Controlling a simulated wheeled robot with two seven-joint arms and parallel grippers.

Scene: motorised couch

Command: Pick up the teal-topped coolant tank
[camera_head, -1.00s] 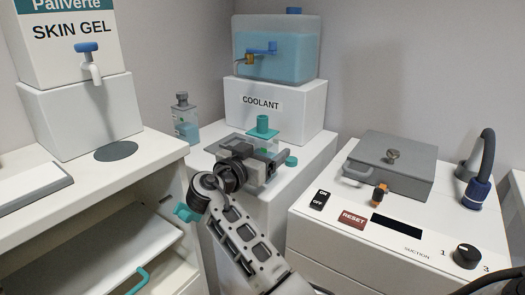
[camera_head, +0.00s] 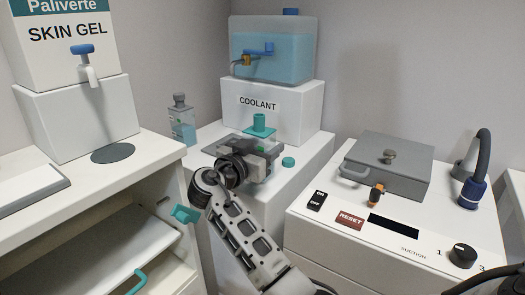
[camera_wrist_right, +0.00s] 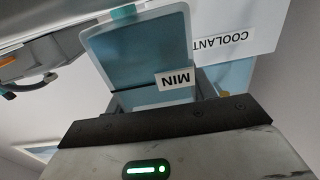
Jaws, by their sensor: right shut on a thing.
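The coolant tank's teal top (camera_head: 259,123) stands in front of the white block labelled COOLANT. My right gripper (camera_head: 262,152) is shut on the tank just below this top and hides most of its body in the head view. In the right wrist view the tank (camera_wrist_right: 130,55) is a translucent blue box with a MIN label that appears upside down, beyond the dark edge of my gripper. I cannot tell whether its base touches the stand. My left gripper is not in view.
A blue tank with a tap (camera_head: 272,52) sits on the COOLANT block (camera_head: 290,108). The suction unit (camera_head: 340,245), with a grey box (camera_head: 390,165), is at right. The gel cabinet (camera_head: 150,160) is at left.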

